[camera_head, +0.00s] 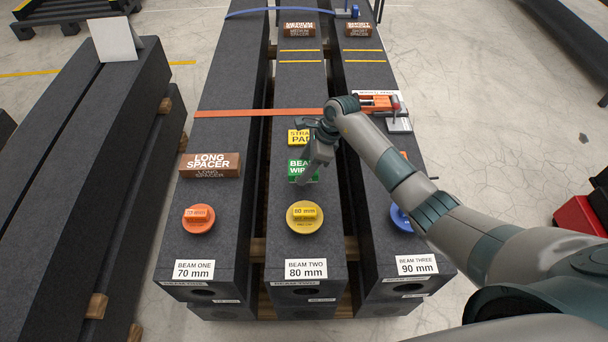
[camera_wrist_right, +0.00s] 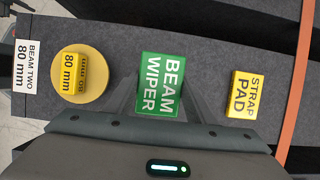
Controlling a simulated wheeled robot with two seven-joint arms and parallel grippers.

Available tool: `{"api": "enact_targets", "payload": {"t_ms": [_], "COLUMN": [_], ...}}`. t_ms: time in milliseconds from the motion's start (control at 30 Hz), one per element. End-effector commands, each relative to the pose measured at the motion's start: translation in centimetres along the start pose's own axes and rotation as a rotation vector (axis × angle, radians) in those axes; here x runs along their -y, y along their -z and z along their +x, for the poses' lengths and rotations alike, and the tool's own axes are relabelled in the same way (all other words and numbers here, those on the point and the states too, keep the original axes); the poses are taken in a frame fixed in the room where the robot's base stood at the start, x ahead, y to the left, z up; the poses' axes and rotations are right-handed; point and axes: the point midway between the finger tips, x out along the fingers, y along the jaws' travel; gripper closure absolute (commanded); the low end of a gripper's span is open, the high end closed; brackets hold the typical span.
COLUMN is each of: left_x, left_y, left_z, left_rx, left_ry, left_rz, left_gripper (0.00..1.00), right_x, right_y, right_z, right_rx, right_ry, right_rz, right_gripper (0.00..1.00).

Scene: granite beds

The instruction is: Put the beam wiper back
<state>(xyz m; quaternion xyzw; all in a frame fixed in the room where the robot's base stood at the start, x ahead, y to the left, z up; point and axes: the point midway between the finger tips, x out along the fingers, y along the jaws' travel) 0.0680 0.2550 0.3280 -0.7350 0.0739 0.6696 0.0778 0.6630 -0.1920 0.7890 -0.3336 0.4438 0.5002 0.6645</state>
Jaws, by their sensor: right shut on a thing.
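The beam wiper (camera_head: 298,169) is a green block with white lettering over the middle beam, marked beam two (camera_head: 327,215). In the right wrist view the beam wiper (camera_wrist_right: 161,84) lies between the two fingers. My right gripper (camera_head: 308,174) comes down from above and is shut on it; the fingers also show in the wrist view (camera_wrist_right: 163,108). Part of the wiper is hidden behind the gripper in the head view. I cannot tell whether it rests on the beam or hangs just above it. My left gripper is not in view.
A yellow strap pad (camera_head: 298,136) and a yellow 80 mm plug (camera_head: 304,217) are on the same beam, either side of the wiper. An orange strap (camera_head: 262,112) crosses the beams. Beam one carries a long spacer (camera_head: 210,166) and an orange 70 mm plug (camera_head: 198,218).

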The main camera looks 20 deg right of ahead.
Motion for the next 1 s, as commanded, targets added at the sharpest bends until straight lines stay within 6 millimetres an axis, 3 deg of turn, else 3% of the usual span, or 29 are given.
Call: {"api": "enact_targets", "payload": {"t_ms": [167,500,900,933,1000], "left_x": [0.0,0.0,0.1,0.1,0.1], "left_y": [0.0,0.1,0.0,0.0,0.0], "left_z": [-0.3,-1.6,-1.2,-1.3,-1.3], "left_rx": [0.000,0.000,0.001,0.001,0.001], "left_ry": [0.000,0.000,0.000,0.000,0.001], "left_rz": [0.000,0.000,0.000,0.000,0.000], "left_gripper": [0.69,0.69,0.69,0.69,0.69], "right_x": [0.0,-0.1,0.0,0.0,0.0], "right_y": [0.1,1.4,1.6,1.6,1.6], "right_z": [0.4,3.5,3.9,3.8,3.8], "right_rx": [0.001,0.001,0.000,0.000,0.001], "right_ry": [-0.001,-0.001,0.001,0.001,0.001], "right_rz": [0.001,0.001,-0.001,-0.001,0.000], "right_gripper": [0.68,0.68,0.68,0.46,0.32]}}
